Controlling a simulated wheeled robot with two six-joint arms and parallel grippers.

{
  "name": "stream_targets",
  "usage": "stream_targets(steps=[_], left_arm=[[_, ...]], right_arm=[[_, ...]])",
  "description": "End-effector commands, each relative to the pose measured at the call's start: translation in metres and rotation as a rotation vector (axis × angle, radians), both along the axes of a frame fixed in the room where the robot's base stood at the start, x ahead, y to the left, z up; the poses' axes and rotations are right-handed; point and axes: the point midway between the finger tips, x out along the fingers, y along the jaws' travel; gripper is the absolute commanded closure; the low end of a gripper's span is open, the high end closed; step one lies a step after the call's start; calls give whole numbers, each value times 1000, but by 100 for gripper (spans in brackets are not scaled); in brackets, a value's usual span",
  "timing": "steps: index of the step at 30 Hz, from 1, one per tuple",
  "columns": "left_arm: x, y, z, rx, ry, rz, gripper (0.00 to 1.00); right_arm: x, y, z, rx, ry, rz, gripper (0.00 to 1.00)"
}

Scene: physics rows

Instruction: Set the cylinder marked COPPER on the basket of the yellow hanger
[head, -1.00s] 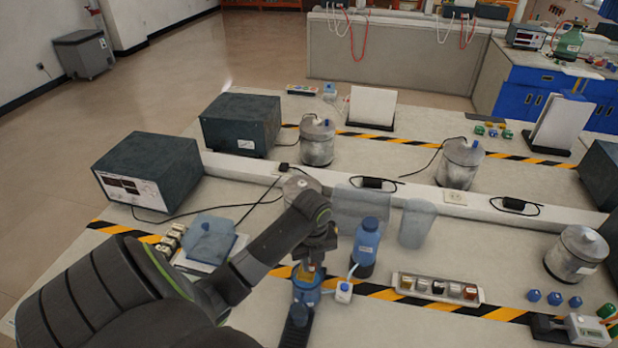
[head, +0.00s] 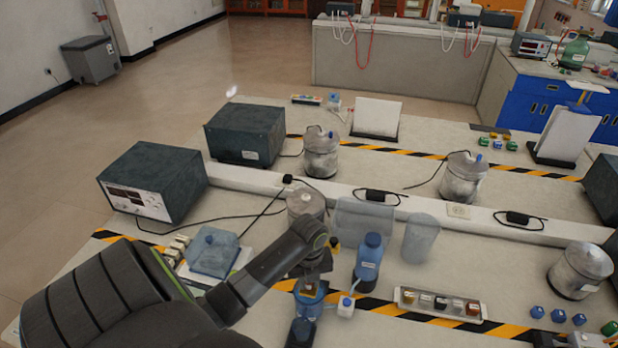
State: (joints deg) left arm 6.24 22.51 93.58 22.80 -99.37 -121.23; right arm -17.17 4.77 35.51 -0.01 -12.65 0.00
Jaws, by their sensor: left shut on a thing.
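My left gripper (head: 317,264) is shut on a small brownish cylinder (head: 309,288), mostly hidden by the fingers. It is at the mouth of a blue vessel (head: 311,302) on the table; I cannot tell whether the cylinder touches anything there. No marking can be read on it. A small yellow part (head: 335,243) shows just behind the gripper; whether it belongs to the yellow hanger I cannot tell, and no basket is clearly seen.
A blue-capped bottle (head: 369,262) stands right of the gripper, with a small white box (head: 346,307) before it. A tray (head: 400,309) of several small cylinders lies further right. A clear container (head: 420,238) and metal canister (head: 578,270) stand beyond.

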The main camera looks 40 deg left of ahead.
Motion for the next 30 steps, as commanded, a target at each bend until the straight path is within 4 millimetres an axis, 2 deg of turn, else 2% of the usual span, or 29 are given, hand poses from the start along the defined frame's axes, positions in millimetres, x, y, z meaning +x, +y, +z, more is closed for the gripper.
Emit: stream_targets(steps=[28,29,30], left_arm=[[0,0,-5,1,-1,1,100],[0,0,-5,1,-1,0,73],[0,0,-5,1,-1,0,68]], right_arm=[[1,5,-3,6,-2,-1,100],[1,5,-3,6,-2,-1,100],[1,5,-3,6,-3,-2,100]])
